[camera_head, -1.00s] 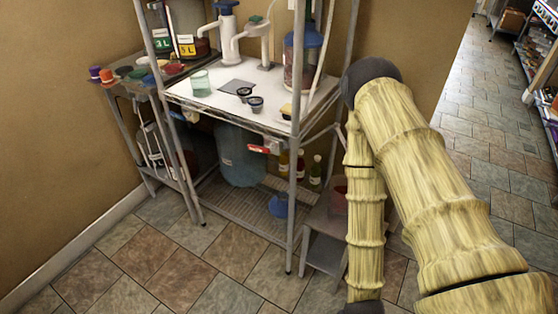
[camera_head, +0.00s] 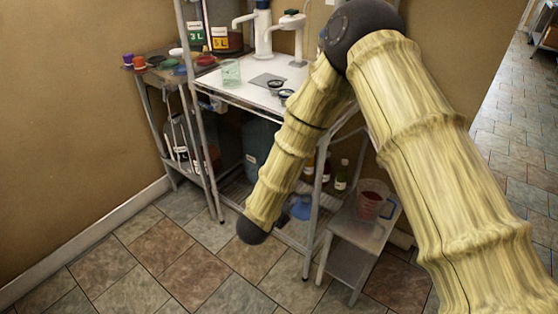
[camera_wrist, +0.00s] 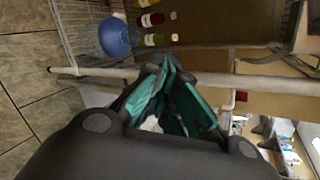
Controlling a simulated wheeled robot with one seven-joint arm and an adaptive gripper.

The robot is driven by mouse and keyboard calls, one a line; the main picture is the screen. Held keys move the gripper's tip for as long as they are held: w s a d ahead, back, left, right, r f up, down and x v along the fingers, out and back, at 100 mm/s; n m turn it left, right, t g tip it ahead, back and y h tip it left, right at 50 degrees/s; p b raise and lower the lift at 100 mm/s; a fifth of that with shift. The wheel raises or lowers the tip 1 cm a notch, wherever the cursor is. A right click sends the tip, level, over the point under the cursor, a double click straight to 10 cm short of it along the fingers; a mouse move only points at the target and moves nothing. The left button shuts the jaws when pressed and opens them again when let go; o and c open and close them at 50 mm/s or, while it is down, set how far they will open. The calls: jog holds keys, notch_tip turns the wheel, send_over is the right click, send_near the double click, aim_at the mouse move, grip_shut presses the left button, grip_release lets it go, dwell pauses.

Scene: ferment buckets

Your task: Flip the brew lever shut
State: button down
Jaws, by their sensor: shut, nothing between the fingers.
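My gripper (camera_wrist: 168,68) shows in the wrist view with its teal-lined fingers closed and nothing held. A pale shelf post runs across just past its fingertips; I cannot tell whether they touch. A small red piece (camera_wrist: 241,96) beside a white part shows right of the fingers; it may be the brew lever, but it is too small to be sure. In the head view my arm covers the middle of the rack, and no lever can be made out there. A large dark blue bucket (camera_head: 258,138) shows partly behind the arm.
The white rack top (camera_head: 232,92) holds a glass (camera_head: 231,72) and small cups. Bottles (camera_wrist: 156,19) and a blue round thing (camera_wrist: 115,37) sit on the low shelf. A side stand holds a red-filled jug (camera_head: 373,200). The tiled floor in front is clear.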

jog(key=w+a+r+m+h+b, duration=0.2)
jog(key=a+r+m+h, duration=0.2)
jog(key=a+r+m, duration=0.7)
jog(key=w+d+m+p, duration=0.1)
jog(key=w+d, duration=0.6)
jog(key=d, duration=0.1)
jog(key=shift+w+m+p, duration=0.15)
jog(key=shift+m+p, duration=0.15)
jog(key=shift+p, duration=0.05)
jog(key=shift+d, duration=0.15)
